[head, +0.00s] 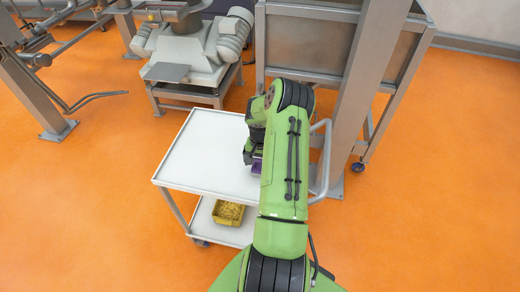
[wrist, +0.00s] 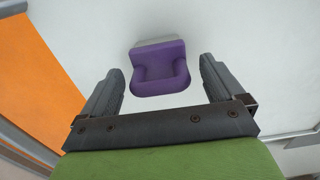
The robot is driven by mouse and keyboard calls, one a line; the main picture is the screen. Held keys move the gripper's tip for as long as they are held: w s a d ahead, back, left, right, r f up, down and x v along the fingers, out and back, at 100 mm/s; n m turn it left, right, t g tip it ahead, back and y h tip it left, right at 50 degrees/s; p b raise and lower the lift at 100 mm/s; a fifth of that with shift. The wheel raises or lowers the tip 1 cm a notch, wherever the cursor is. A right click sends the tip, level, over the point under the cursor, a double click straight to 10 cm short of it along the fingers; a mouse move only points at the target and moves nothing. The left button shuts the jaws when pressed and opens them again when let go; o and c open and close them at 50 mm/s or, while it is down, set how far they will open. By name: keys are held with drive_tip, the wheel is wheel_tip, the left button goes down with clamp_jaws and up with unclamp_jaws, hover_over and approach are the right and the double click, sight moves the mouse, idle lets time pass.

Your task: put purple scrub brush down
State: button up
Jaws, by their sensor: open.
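The purple scrub brush (wrist: 158,70) rests on the white cart top, seen in the wrist view ahead of my fingers, with a pale grey part along its far edge. My gripper (wrist: 160,82) is open, one finger on each side of the brush's near end, with gaps visible on both sides. In the head view a small purple patch of the brush (head: 256,168) shows beside my green arm; the arm hides most of the brush and the fingers. The white cart top (head: 208,152) is otherwise bare where visible.
A yellow bin (head: 228,213) stands on the cart's lower shelf. The cart's handle (head: 322,160) and a grey metal post (head: 355,100) are close to my arm's right. A grey machine (head: 185,50) stands behind. Orange floor is open on the left.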

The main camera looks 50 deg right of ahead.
wheel_tip(320, 180, up, 14)
drive_tip(key=shift+w+r, duration=0.15)
drive_tip(key=shift+w, duration=0.05)
drive_tip(key=w+a+r+n+t+h, duration=0.2)
drive_tip(key=a+r+n, duration=0.5)
drive_tip(key=a+r, duration=1.15)
drive_tip(key=s+a+r+n+t+y, duration=0.1)
drive_tip(key=s+a+n, duration=0.5)
drive_tip(key=s+a, duration=0.8)
drive_tip(key=a+t+y, duration=0.1)
drive_tip(key=a+t, duration=0.1)
drive_tip(key=shift+s+a+r+t, duration=0.2)
drive_tip(key=shift+s+t, duration=0.05)
drive_tip(key=shift+t, duration=0.05)
